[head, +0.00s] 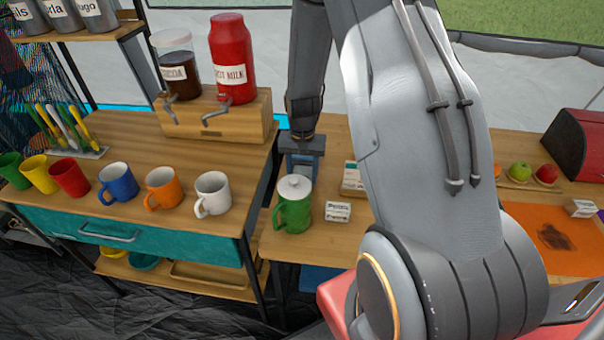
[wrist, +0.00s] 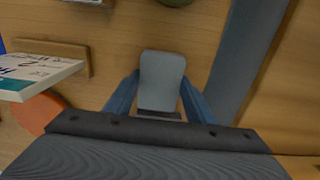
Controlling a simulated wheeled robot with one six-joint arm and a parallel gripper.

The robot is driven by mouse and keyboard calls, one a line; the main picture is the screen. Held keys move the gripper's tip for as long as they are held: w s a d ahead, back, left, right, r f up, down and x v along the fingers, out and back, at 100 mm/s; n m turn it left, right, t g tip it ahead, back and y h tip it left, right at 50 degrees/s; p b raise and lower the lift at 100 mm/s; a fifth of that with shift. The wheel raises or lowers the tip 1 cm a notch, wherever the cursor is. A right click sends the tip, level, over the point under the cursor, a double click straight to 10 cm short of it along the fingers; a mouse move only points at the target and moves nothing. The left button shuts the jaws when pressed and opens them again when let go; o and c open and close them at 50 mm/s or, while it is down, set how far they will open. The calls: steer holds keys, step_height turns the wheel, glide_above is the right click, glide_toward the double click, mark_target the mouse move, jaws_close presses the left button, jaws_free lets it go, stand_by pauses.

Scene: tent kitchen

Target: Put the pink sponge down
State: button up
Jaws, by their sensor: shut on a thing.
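My gripper (head: 301,165) hangs over the wooden counter behind the green pot, its blue fingers pointing down. In the wrist view the fingers are shut on a pale grey block (wrist: 162,75) with rounded corners. I see no pink on this block and cannot confirm that it is the sponge. No pink sponge shows elsewhere. Wooden counter surface (wrist: 130,30) lies around and beneath the block in the wrist view; I cannot tell whether the block touches it.
The green pot (head: 293,210) with a white lid stands in front of my gripper. A small white box (head: 338,212) is beside it. Several mugs stand on the left cabinet (head: 130,150). In the wrist view, a labelled card (wrist: 38,75) stands left. My arm hides the middle counter.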

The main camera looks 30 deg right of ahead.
steer(key=shift+f, duration=0.1)
steer(key=o, duration=1.1)
step_height(320, 180, up, 12)
steer(key=b, duration=0.3)
steer(key=s+a+r+n, duration=0.2)
steer(key=s+a, duration=0.3)
steer(key=s, duration=0.3)
steer(key=s+a+r+n, duration=0.3)
steer(key=s+a, duration=0.3)
steer(key=s, duration=0.3)
steer(key=shift+s+n+t, duration=0.3)
steer(key=shift+n, duration=0.6)
steer(key=shift+a, duration=0.1)
